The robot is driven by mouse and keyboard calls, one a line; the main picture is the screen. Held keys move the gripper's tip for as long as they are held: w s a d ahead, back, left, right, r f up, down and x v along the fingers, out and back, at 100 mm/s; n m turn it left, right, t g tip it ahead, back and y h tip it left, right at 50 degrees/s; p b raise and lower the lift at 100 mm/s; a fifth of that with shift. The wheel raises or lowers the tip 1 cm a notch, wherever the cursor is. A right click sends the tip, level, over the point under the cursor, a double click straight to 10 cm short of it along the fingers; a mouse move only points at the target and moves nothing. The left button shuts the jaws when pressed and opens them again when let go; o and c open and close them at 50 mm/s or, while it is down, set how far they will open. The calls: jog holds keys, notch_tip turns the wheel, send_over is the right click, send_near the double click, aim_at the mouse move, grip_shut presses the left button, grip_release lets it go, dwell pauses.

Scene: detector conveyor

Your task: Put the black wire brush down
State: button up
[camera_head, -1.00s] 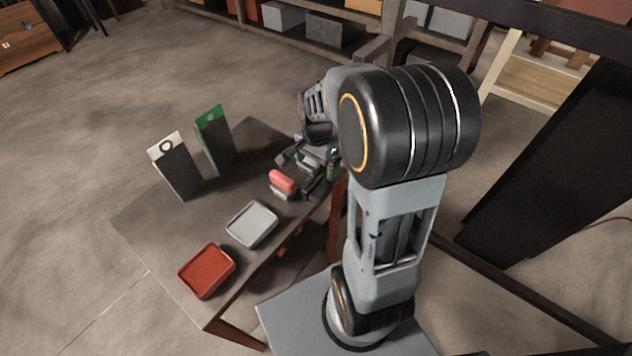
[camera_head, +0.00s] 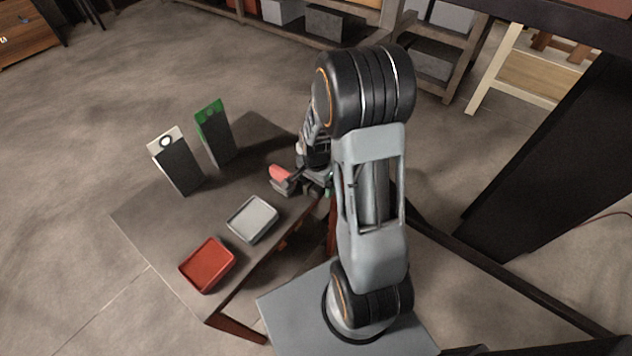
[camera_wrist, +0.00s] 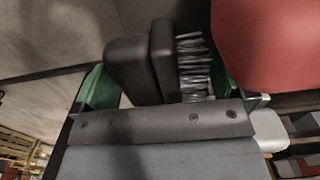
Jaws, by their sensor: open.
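My gripper (camera_head: 312,184) is low at the right edge of the dark table (camera_head: 150,222). In the wrist view, the jaws (camera_wrist: 160,92) are open, with a green-padded finger on each side. The black wire brush (camera_wrist: 138,62) lies between them, its grey bristles pointing right. A gap shows on the brush's left; contact on the bristle side is unclear. In the head view the brush is largely hidden by my gripper, and I cannot tell if it rests on the table.
A red-topped object (camera_head: 280,174) is close beside my gripper and fills the upper right of the wrist view. A grey tray (camera_head: 233,232) and a red tray (camera_head: 192,281) are at the front. Two dark upright panels, white-topped (camera_head: 178,165) and green-topped (camera_head: 216,135), stand at the back.

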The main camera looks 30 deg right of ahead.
jog(key=shift+f, duration=0.15)
jog(key=shift+c, duration=0.5)
jog(key=c, duration=0.8)
jog(key=shift+r, duration=0.2)
jog(key=shift+r, duration=0.25)
notch_tip(320, 180, up, 2)
jog(key=shift+r, duration=0.1)
jog(key=s+r, duration=0.3)
jog(key=s, duration=0.1)
jog(key=s+a+r+b, duration=0.1)
jog(key=s+r, duration=0.2)
jog(key=s, duration=0.2)
jog(key=s+a+r, duration=0.1)
jog(key=s+r, duration=0.3)
jog(key=s, duration=0.1)
jog(key=shift+a, duration=0.25)
